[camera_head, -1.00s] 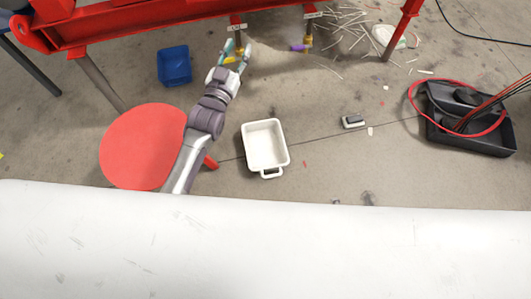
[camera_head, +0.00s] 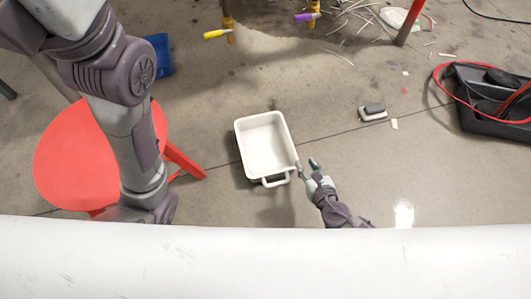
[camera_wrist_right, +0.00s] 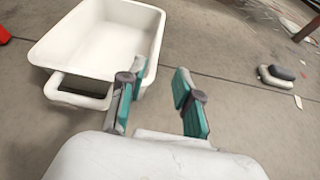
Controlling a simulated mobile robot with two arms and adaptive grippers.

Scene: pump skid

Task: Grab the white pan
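The white pan (camera_head: 264,145) is a rectangular, empty tub with a loop handle (camera_head: 276,180) on its near side; it sits on the concrete floor in the middle of the head view. It also shows at the upper left of the right wrist view (camera_wrist_right: 100,35). My right gripper (camera_head: 306,166) is open and empty, just to the right of the pan's near right corner. In the right wrist view its teal-padded fingers (camera_wrist_right: 160,98) are apart, the left one overlapping the pan's corner; contact cannot be told. My left arm comes down at the left; its gripper is not in view.
A round red stool (camera_head: 75,150) stands left of the pan, partly behind my left arm. A blue bin (camera_head: 160,52) is behind it. A small grey-and-white block (camera_head: 373,112) and a black tray with red cable (camera_head: 480,100) lie to the right. Yellow-handled (camera_head: 216,34) and purple-handled (camera_head: 305,17) valves are at the top.

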